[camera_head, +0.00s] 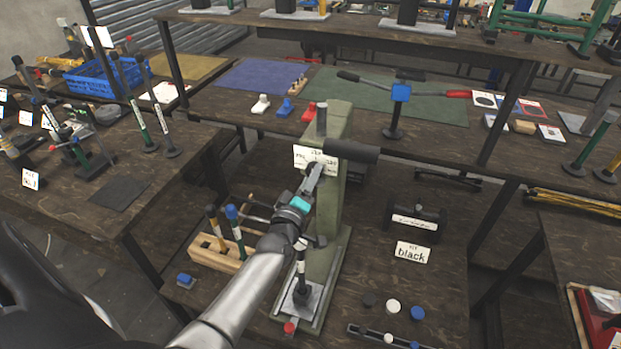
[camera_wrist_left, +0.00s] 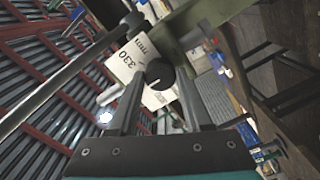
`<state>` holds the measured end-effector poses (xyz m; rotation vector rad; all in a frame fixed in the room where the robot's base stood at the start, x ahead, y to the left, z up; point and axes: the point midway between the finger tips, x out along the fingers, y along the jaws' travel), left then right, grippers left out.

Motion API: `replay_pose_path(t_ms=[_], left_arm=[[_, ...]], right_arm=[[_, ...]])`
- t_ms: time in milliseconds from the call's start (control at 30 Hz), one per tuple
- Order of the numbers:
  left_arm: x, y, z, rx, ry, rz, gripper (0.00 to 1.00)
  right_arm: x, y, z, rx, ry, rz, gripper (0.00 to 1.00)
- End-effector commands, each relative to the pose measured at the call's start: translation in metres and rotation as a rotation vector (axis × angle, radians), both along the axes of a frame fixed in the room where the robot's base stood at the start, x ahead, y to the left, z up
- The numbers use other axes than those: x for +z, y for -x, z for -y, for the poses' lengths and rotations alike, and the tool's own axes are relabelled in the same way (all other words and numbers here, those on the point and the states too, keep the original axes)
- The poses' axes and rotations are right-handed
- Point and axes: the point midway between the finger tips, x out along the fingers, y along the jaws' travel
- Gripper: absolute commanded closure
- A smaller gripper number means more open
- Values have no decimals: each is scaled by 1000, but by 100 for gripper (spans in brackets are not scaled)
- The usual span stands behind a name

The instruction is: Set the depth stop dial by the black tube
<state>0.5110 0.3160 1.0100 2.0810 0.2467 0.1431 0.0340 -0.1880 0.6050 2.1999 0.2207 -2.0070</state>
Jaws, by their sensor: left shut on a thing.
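The green rivet press (camera_head: 337,130) stands upright on the table in front of me. My left gripper (camera_head: 316,178) is at the press just below the card. In the left wrist view its fingers (camera_wrist_left: 158,88) are on either side of a round black dial knob (camera_wrist_left: 160,73) and closed on it. The dial's marks are not readable. A black tube (camera_head: 415,222) with a white label lies on the table to the right, behind a card (camera_head: 412,252) reading "black". My right gripper is not in view.
A wooden rack (camera_head: 215,250) with handled tools stands left of the press. Black, white and blue round caps (camera_head: 393,306) lie at the front right. A black cylinder (camera_head: 350,151) juts right from the press. A shelf with mats and tools runs behind.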

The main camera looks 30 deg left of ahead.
Motion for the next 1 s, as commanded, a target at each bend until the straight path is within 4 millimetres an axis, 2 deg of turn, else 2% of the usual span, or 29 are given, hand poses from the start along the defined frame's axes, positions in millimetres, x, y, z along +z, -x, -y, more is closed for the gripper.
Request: replay_pose_path(t_ms=[133,167,400,767,1000], left_arm=[[-1,0,1,-1,-1,-2,100],[-1,0,1,-1,-1,-2,47],[0,0,0,0,-2,-2,20],[-1,5,2,0,-2,-2,20],[-1,37,9,-1,-1,-4,20]], right_arm=[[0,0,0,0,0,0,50],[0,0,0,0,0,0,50],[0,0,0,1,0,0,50],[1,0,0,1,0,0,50],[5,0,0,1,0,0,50]])
